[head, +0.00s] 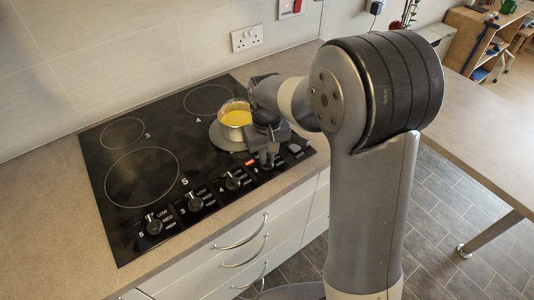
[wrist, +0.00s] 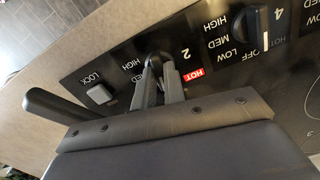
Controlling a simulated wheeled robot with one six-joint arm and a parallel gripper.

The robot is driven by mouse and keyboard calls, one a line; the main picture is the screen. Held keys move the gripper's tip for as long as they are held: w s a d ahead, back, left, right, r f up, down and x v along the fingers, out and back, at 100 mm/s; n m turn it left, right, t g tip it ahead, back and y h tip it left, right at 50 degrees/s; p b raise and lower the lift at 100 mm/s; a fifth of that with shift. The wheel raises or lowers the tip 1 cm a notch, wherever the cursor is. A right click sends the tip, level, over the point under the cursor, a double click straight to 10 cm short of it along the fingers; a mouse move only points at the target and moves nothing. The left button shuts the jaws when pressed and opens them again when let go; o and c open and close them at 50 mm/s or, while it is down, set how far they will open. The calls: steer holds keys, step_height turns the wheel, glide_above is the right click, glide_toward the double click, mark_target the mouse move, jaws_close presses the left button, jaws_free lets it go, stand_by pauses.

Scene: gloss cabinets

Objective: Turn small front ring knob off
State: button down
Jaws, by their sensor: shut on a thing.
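The black glass hob (head: 95,160) lies in the counter, with a row of knobs along its front edge. The knob marked 2 (wrist: 153,64) is at the right of the row, beside a lit red HOT sign (wrist: 190,73). My gripper (head: 268,160) reaches down over that knob; in the wrist view its fingers (wrist: 158,82) are shut on the knob. The knob's pointer is hidden by the fingers, so its setting cannot be read. A glass pot with orange-yellow contents (head: 235,114) stands on a front right ring, partly behind my gripper.
The knob marked 4 (head: 233,182) is left of my gripper, with more knobs further left. A pale LOCK button (head: 295,148) sits to the right. Drawers with bar handles (head: 242,232) are below the counter front. The left rings are bare.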

steer(key=shift+n, duration=1.1)
steer(key=c, duration=1.5)
jaws_free()
steer(key=shift+r, duration=0.1)
step_height(320, 180, up, 11)
steer(key=shift+f, duration=0.15)
